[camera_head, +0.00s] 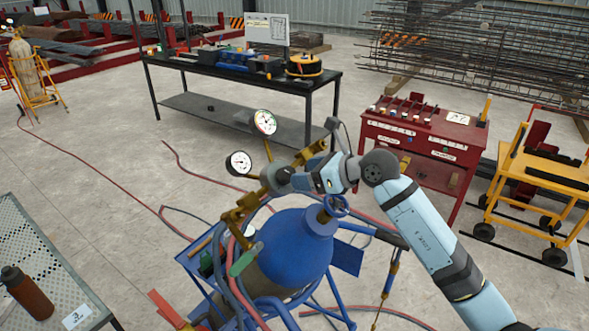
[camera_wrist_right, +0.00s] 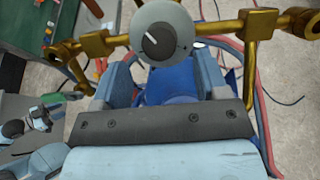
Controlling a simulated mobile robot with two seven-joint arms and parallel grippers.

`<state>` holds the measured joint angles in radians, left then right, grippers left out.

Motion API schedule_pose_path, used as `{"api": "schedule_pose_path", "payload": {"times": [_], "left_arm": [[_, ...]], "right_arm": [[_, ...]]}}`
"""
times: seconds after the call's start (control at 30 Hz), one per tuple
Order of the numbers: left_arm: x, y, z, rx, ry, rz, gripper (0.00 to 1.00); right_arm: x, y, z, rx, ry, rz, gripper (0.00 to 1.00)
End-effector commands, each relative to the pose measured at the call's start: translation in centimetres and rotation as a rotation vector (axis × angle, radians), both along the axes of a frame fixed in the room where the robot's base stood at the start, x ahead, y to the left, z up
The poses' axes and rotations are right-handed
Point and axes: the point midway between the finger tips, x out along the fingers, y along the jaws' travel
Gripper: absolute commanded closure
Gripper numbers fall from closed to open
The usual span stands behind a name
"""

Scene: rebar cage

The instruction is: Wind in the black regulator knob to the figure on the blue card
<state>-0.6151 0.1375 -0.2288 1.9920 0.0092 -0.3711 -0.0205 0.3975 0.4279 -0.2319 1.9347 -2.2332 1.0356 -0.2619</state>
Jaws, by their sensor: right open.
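The regulator knob (camera_wrist_right: 163,35) shows in the right wrist view as a round grey face with a dark centre and a white pointer line slanting up-left. It sits on brass regulator pipework (camera_wrist_right: 95,43) above a blue cylinder. In the head view the blue cylinder (camera_head: 297,250) stands in a blue cart, with two white dial gauges (camera_head: 238,163) (camera_head: 264,122) above it.
Red and blue hoses hang around the cart and trail over the floor. A black workbench (camera_head: 240,78) with tools stands behind, a red cabinet (camera_head: 425,140) and yellow trolley (camera_head: 540,170) to the right. A grey mesh table (camera_head: 40,250) with a brown bottle (camera_head: 27,293) is at left.

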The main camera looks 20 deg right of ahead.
Motion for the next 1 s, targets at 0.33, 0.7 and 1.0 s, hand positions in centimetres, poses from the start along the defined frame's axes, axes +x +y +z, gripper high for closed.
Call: {"api": "schedule_pose_path", "payload": {"times": [0.33, 0.7, 1.0], "left_arm": [[-0.1, 0.4, 0.6, 0.004, 0.003, 0.006, 0.57], [-0.2, 0.1, 0.6, 0.002, 0.005, 0.004, 0.57], [-0.2, 0.1, 1.0, 0.001, 0.005, 0.004, 0.57]], "right_arm": [[2.6, 2.4, -1.4, 0.002, 0.000, 0.001, 0.32], [2.7, 2.4, -1.5, 0.000, 0.000, 0.001, 0.51], [2.6, 2.4, -1.3, 0.017, 0.013, -0.016, 0.81]]}}
